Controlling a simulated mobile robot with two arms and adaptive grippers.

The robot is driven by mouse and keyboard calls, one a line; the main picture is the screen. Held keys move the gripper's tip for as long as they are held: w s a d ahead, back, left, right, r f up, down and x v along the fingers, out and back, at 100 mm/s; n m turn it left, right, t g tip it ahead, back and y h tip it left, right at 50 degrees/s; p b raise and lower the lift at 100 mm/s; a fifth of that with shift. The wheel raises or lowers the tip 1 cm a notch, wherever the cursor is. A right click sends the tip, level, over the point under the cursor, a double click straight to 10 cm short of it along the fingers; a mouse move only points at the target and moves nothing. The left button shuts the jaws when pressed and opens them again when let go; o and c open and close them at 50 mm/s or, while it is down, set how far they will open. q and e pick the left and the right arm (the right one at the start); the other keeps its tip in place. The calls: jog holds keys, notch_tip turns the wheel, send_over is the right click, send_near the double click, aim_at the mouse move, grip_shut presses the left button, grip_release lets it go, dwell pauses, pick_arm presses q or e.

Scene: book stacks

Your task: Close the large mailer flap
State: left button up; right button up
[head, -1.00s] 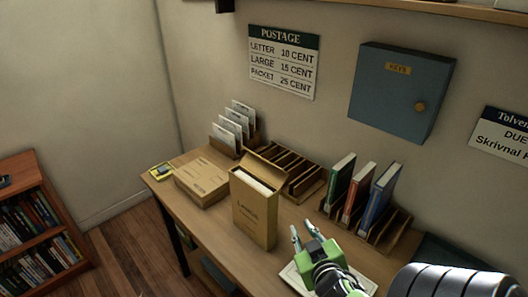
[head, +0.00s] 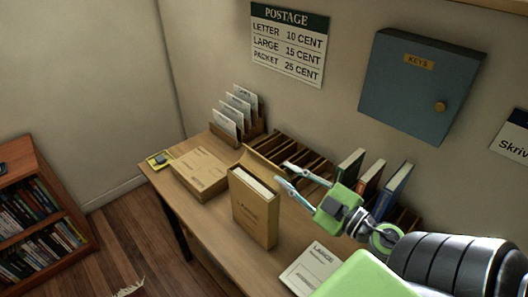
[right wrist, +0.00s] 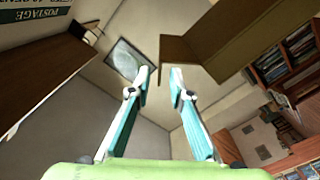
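The large mailer (head: 254,212) is a tan cardboard box standing upright on the table, with white contents showing at its open top. Its flap (head: 262,163) stands up and leans back from the far edge of the opening. My right gripper (head: 284,173) is open and empty, its fingertips just right of the flap, at about the height of the mailer's top. I cannot tell whether they touch it. In the right wrist view, brown cardboard, likely the mailer's flap (right wrist: 228,38), shows beyond and right of the open fingers (right wrist: 160,75). My left gripper is not in view.
A flat parcel (head: 201,174) lies left of the mailer on the table (head: 222,222). A letter rack (head: 238,130), a slotted sorter (head: 300,152) and upright books (head: 372,182) line the wall side. A white card (head: 311,268) lies at front right.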

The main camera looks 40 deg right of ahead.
aim_at(261, 167)
jog(key=w+p, duration=0.1)
jog(key=w, duration=0.4)
jog(key=w+p, duration=0.1)
jog(key=w, duration=0.1)
jog(key=shift+w+a+r+p, duration=0.15)
jog(key=shift+w+a+p, duration=0.15)
jog(key=shift+w+p, duration=0.1)
jog(key=shift+w, duration=0.65)
grip_shut()
